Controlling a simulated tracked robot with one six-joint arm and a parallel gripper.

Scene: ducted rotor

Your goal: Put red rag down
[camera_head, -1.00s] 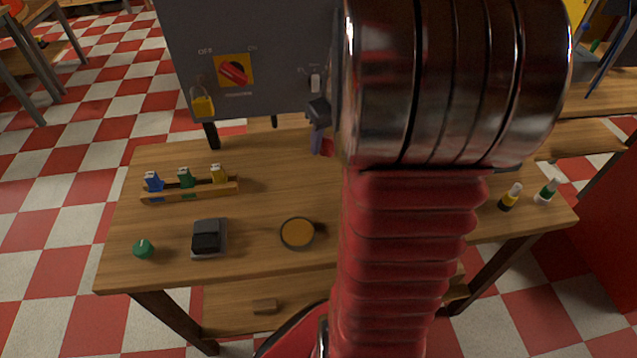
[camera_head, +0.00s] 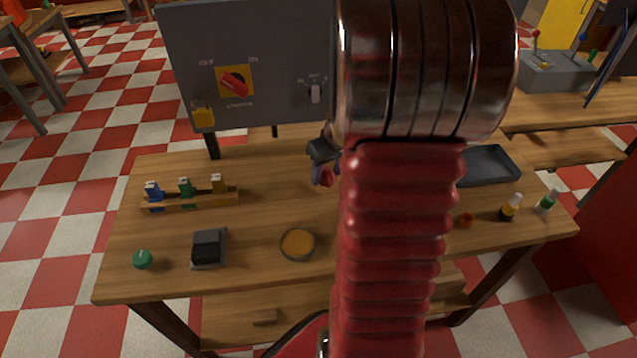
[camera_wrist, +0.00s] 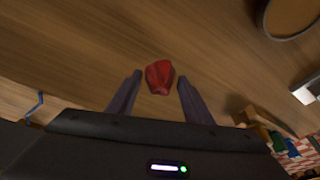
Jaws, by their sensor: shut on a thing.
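The red rag (camera_head: 327,177) is a small crumpled bundle at my fingertips, over the middle of the wooden table (camera_head: 255,205). My gripper (camera_head: 321,164) is shut on it and points down, partly hidden behind my arm in the head view. In the wrist view, the red rag (camera_wrist: 159,79) shows between the two dark fingers of my gripper (camera_wrist: 160,85), with bare wood around it. I cannot tell whether the rag touches the tabletop.
A round amber-filled dish (camera_head: 297,245), a dark block (camera_head: 208,247), a green knob (camera_head: 142,259) and a rack of coloured pieces (camera_head: 190,195) stand left and front. A dark tray (camera_head: 488,166) and small bottles (camera_head: 511,207) are right. A grey switch panel (camera_head: 250,70) rises behind.

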